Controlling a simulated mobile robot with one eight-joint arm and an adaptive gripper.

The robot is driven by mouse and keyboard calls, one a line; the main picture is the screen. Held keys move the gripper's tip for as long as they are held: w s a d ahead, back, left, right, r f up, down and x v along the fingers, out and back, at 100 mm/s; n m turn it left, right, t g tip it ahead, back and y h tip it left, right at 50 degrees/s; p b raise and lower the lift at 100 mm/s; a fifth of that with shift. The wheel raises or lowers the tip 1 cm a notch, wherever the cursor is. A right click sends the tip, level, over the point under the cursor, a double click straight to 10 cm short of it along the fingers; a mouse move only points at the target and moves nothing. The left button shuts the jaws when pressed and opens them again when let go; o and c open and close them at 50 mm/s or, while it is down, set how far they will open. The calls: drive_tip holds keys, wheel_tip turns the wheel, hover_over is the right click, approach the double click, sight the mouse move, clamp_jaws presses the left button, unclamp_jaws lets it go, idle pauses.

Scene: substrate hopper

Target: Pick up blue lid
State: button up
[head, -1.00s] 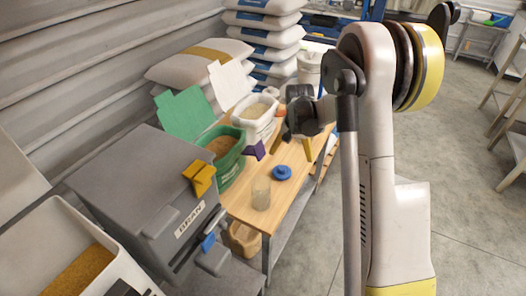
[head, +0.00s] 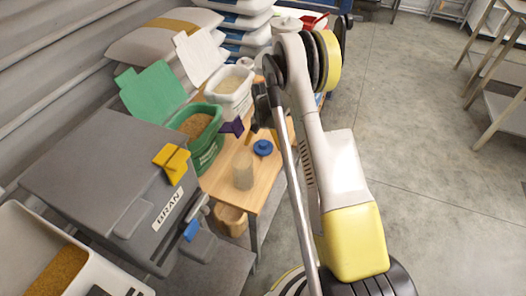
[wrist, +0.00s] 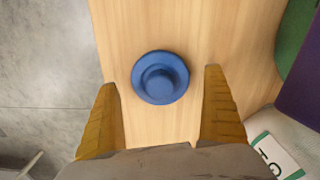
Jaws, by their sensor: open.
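The blue lid (head: 263,148) lies flat on the wooden table (head: 218,180), near its right edge, with its round knob up. In the wrist view the blue lid (wrist: 160,78) is just beyond the fingertips, roughly centred between them. My gripper (wrist: 161,78) is open and empty, with its two yellow fingers apart and pointing toward the lid. In the head view my arm hides most of the gripper, and only part of a yellow finger shows close to the lid.
A green tub (head: 207,152) and a white tub (head: 232,104) of grain stand to the left and behind. A grey hopper machine (head: 95,180) is at the left. Open floor lies right of the table.

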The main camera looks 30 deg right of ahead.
drive_tip(key=shift+f, duration=0.75)
drive_tip(key=shift+r, duration=0.1)
drive_tip(key=c, duration=1)
drive_tip(key=shift+o, duration=0.2)
drive_tip(key=shift+r, duration=0.1)
